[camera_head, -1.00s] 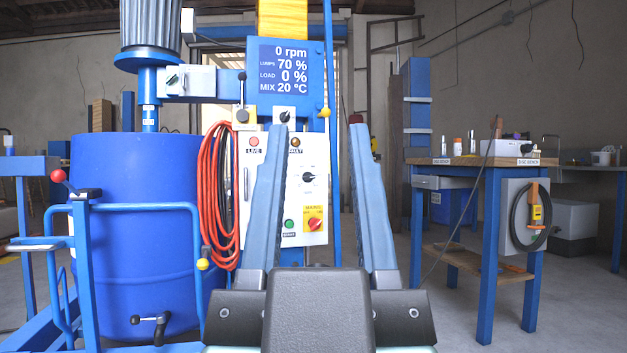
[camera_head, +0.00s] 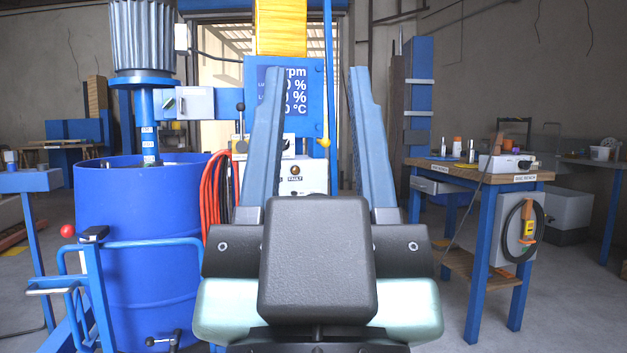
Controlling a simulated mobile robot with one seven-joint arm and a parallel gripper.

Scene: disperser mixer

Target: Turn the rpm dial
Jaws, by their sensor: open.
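My gripper (camera_head: 316,75) is open and empty, its two long blue fingers pointing up and away in the head view. Between the fingers, the top of the white control panel (camera_head: 316,177) shows, with an amber lamp above a FAULT label (camera_head: 295,179). The rpm dial is not visible; the lower panel is hidden behind my gripper's body. The blue readout board (camera_head: 299,92) stands above the panel. The left finger covers part of its text, so the rpm value cannot be read.
A blue drum (camera_head: 140,250) and mixer motor (camera_head: 150,40) stand left. Orange-red hoses (camera_head: 215,195) hang left of the gripper. A workbench (camera_head: 455,171) with bottles and a box stands right. Floor (camera_head: 445,310) between gripper and bench is clear.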

